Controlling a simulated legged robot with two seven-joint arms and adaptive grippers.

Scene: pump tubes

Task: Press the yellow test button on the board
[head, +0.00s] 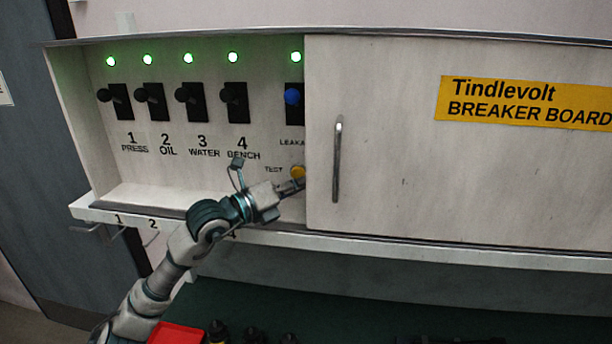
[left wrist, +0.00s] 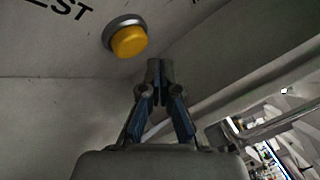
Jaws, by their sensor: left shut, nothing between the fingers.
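The yellow test button (head: 298,172) sits low on the board's panel, right of the word TEST and close to the cover's left edge. In the left wrist view the yellow button (left wrist: 129,40) stands out from a grey ring, up and left of my fingertips. My left gripper (head: 300,184) is shut and empty, with its tips just below the button in the head view. The left wrist view shows the shut fingers (left wrist: 158,68) with a visible gap in the picture between them and the button; I cannot tell if they touch the panel. My right gripper is not in view.
Several black switches (head: 192,100) and a blue-knobbed leakage switch (head: 293,97) sit above, under lit green lamps. A white cover (head: 400,180) with a metal handle (head: 337,160) borders the button's right. A ledge (head: 340,244) with hooks runs below. A red thing (head: 177,334) lies lower down.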

